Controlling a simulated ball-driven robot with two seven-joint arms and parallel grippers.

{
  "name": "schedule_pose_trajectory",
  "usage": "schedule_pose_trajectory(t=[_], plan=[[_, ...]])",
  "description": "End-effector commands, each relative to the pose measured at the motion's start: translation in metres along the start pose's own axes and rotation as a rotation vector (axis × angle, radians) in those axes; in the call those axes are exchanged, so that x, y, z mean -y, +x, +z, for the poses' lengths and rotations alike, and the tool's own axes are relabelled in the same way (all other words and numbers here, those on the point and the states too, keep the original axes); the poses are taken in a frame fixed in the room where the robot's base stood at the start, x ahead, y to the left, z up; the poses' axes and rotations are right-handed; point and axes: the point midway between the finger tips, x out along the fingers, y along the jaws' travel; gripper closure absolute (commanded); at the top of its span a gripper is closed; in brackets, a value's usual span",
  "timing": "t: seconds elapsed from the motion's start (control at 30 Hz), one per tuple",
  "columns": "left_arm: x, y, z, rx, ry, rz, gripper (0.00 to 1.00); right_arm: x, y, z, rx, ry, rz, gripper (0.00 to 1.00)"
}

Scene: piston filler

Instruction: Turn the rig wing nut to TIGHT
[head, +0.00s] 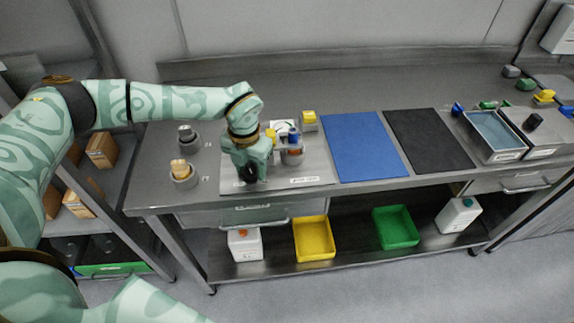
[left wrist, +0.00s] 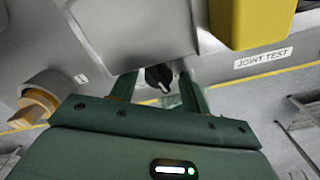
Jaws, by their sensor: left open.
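A small black knob with a pale pointer mark, seemingly the wing nut (left wrist: 158,76), sits on the grey rig plate (head: 312,172). My left gripper (head: 251,178) is over the left part of this plate, pointing down. In the left wrist view its two green fingers (left wrist: 156,84) are apart, and the knob shows in the gap between them. I cannot tell whether either finger touches it. The gripper hides most of the knob in the head view. No TIGHT mark is readable. My right gripper is not in view.
A round holder (head: 183,174) stands at left. A blue mat (head: 363,147) and black mat (head: 425,140) lie clear at right.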

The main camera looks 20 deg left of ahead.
Motion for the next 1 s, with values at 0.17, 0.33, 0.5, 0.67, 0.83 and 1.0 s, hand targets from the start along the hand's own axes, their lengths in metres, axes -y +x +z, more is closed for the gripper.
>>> schedule_pose_trajectory(t=[0.17,0.33,0.5,0.67,0.83,1.0], plan=[[-0.003,0.000,0.002,0.006,-0.009,0.004,0.48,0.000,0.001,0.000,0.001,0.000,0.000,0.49],[-0.003,0.006,0.003,0.005,-0.114,0.003,0.48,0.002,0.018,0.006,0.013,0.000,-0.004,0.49],[-0.002,0.012,0.003,0.001,-0.357,0.002,0.48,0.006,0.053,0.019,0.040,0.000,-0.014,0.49],[-0.002,-0.014,0.001,0.007,-0.538,0.000,0.48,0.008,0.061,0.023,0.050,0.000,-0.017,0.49],[-0.001,-0.062,0.001,0.010,-0.534,-0.001,0.48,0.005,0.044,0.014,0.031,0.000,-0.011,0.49],[-0.001,-0.102,0.001,0.008,-0.532,-0.001,0.48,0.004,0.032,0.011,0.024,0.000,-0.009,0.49]])
